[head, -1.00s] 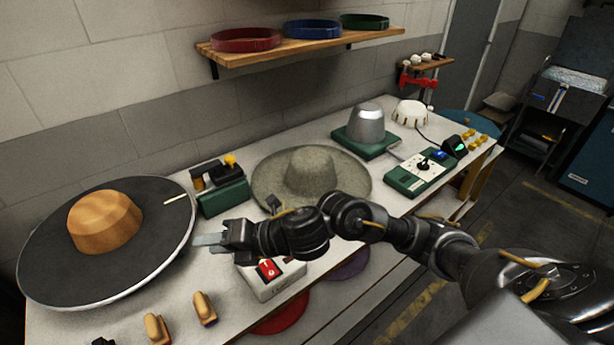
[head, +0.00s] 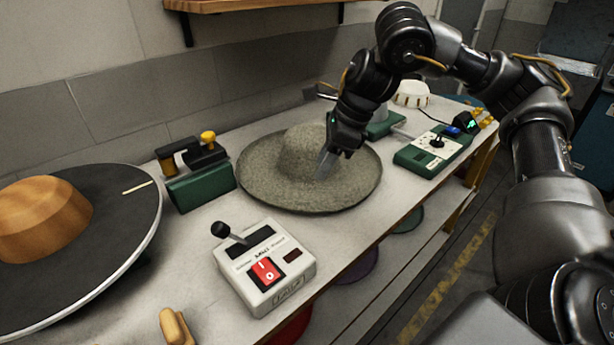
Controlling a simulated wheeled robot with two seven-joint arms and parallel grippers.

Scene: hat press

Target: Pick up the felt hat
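The grey-green felt hat (head: 262,185) lies on the workbench in the middle of the head view, brim down and crown up. My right gripper (head: 325,165) reaches down from the upper right. Its fingertips are at the right side of the hat's crown, over the brim. Whether they touch the felt, and whether the fingers are open or shut, I cannot tell. The hat still rests on the bench. My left gripper is not in view.
A dark disc with a wooden hat block (head: 40,215) is at the left. A green clamp device (head: 200,187) stands left of the hat, a white switch box (head: 285,290) in front. A green control box (head: 435,148) is at the right. A wooden shelf (head: 225,5) is above.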

